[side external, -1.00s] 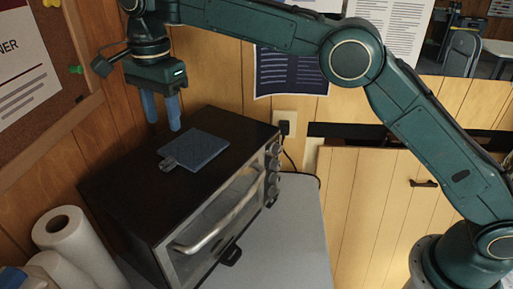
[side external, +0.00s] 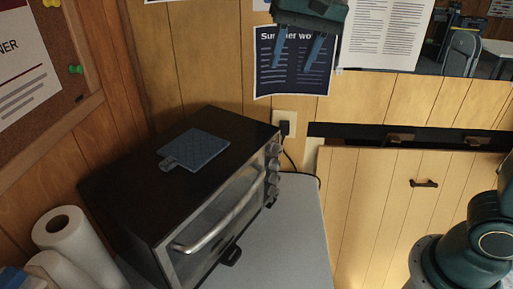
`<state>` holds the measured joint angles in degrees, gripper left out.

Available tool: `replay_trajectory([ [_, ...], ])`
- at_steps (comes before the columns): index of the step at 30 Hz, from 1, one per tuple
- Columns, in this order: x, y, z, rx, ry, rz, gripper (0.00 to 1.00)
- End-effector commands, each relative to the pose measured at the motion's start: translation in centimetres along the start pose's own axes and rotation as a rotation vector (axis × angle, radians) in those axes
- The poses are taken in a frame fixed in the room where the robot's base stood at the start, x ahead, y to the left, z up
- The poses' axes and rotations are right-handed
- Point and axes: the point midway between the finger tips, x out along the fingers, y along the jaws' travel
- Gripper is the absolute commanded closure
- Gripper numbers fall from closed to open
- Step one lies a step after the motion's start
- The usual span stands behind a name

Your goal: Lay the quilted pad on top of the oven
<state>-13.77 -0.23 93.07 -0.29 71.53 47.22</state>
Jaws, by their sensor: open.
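The blue quilted pad (side external: 196,149) lies flat on the top of the black toaster oven (side external: 128,182), near the middle of that top. A small grey tab at the pad's front left corner rests on the oven too. My gripper (side external: 297,62) is at the top of the view, up and to the right of the oven, in front of the wall posters in the picture. Its two blue fingers are apart with nothing between them. It is well clear of the pad.
The oven stands on a grey counter (side external: 290,245) with its door handle and knobs facing right. White paper rolls (side external: 75,240) stand at the lower left. A plug and cord (side external: 285,128) are at the wall behind. Bare counter lies right of the oven.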

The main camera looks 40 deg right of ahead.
Motion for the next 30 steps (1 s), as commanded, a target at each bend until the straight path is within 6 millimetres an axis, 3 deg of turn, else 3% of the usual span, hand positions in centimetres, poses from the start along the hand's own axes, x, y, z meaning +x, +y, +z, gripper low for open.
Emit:
replay_trajectory([
  [9, -0.9, 8.2, 3.9, -0.204, 0.080, -0.029, 0.55],
  [18, 0.7, 15.1, 8.7, -0.403, 0.162, -0.028, 0.55],
  [24, 2.5, 18.7, 11.6, -0.519, 0.212, -0.015, 0.55],
  [30, 3.7, 20.4, 13.1, -0.583, 0.238, -0.005, 0.55],
])
